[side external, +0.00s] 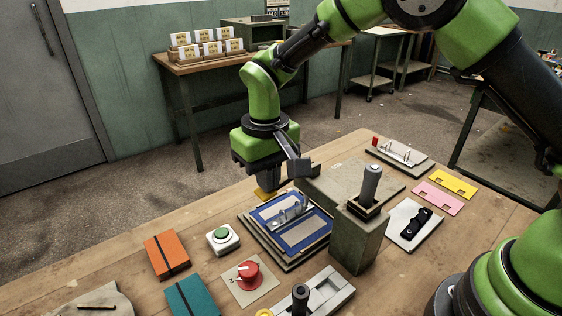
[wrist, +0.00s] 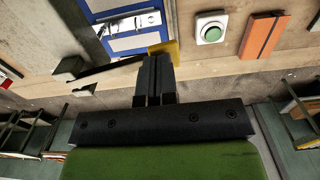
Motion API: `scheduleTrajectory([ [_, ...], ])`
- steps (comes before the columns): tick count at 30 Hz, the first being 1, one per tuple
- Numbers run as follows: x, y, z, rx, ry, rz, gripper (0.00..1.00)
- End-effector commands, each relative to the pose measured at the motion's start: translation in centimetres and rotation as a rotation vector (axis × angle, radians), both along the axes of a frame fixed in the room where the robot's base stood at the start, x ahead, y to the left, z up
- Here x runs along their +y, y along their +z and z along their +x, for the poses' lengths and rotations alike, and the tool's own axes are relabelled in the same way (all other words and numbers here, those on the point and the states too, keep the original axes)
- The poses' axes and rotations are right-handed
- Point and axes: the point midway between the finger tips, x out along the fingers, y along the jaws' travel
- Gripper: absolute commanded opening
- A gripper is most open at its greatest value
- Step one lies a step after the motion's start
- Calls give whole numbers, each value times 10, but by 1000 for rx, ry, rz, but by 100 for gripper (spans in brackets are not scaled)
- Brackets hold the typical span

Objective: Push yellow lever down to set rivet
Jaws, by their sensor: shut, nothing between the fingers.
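The yellow lever (side external: 264,194) shows as a small yellow piece at the back left corner of the blue-panelled board (side external: 275,252). It also shows in the wrist view (wrist: 172,50), at the tips of my fingers. My gripper (side external: 267,185) points down directly over the lever, its fingers shut with nothing between them. In the wrist view my gripper (wrist: 155,56) overlaps the lever's near side; I cannot tell whether they touch. A metal rivet fixture (side external: 290,215) lies across the blue board. The rivet itself cannot be made out.
A dark bar with a grey block (side external: 300,168) stands close right of my gripper. A green-grey post with a handle (side external: 360,235) rises right of the board. A green button (side external: 222,236), red knob (side external: 248,274) and orange notebook (side external: 167,255) lie left and in front.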

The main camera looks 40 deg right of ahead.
Motion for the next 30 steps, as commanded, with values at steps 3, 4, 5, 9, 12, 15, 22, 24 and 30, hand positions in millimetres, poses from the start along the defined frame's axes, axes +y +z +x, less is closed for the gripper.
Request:
scheduleTrajectory([
  [3,0,-3,0,0,0,0,0],
  [4,0,-3,0,0,0,0,0],
  [5,0,-3,0,0,0,0,0],
  [9,0,-3,0,0,0,1,0],
  [12,0,-1,0,0,0,1,0],
  [15,0,6,0,-2,0,1,0],
  [22,0,30,1,-4,0,1,0],
  [24,0,38,0,-3,0,2,0],
  [30,0,59,1,-3,0,2,0],
])
